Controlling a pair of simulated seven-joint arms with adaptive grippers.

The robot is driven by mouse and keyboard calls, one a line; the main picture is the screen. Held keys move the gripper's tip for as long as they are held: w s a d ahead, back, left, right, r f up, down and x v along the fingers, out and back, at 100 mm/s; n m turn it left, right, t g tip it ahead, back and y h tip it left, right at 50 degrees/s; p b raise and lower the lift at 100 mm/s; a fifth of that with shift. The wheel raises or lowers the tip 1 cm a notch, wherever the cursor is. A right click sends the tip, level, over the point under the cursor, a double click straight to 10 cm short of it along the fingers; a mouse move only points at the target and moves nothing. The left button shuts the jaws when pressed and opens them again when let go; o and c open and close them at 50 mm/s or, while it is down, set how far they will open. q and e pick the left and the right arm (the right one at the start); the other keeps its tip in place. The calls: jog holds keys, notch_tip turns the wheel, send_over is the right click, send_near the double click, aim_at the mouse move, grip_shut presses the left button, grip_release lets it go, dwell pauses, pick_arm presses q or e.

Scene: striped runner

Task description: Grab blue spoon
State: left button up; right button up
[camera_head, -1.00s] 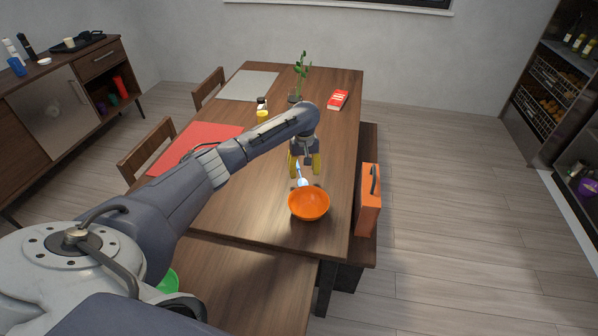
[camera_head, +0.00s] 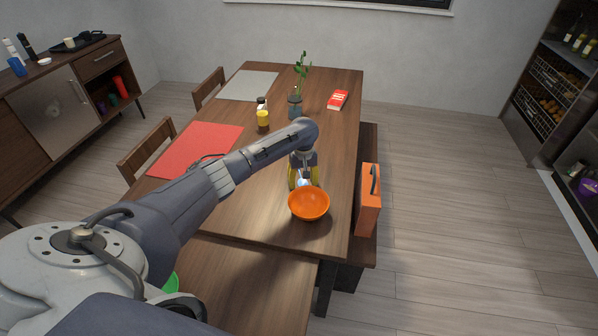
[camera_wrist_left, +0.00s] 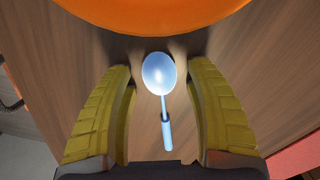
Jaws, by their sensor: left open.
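The blue spoon (camera_wrist_left: 160,85) lies on the wooden table, centred between my two yellow fingers in the left wrist view. Its bowl points towards the orange bowl and its handle towards my palm. In the head view only a small part of the spoon (camera_head: 304,183) shows, just behind the orange bowl (camera_head: 309,204). My left gripper (camera_head: 304,182) is low over the table behind that bowl. It is open, with a finger on each side of the spoon and a gap to it on both sides in the left wrist view (camera_wrist_left: 163,105). My right gripper is not in view.
The orange bowl's rim (camera_wrist_left: 155,22) is just beyond my fingertips. An orange case (camera_head: 369,200) stands right of the table's edge.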

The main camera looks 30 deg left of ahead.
pick_arm(q)
jog(key=shift+f, duration=0.15)
dwell(0.3)
grip_shut()
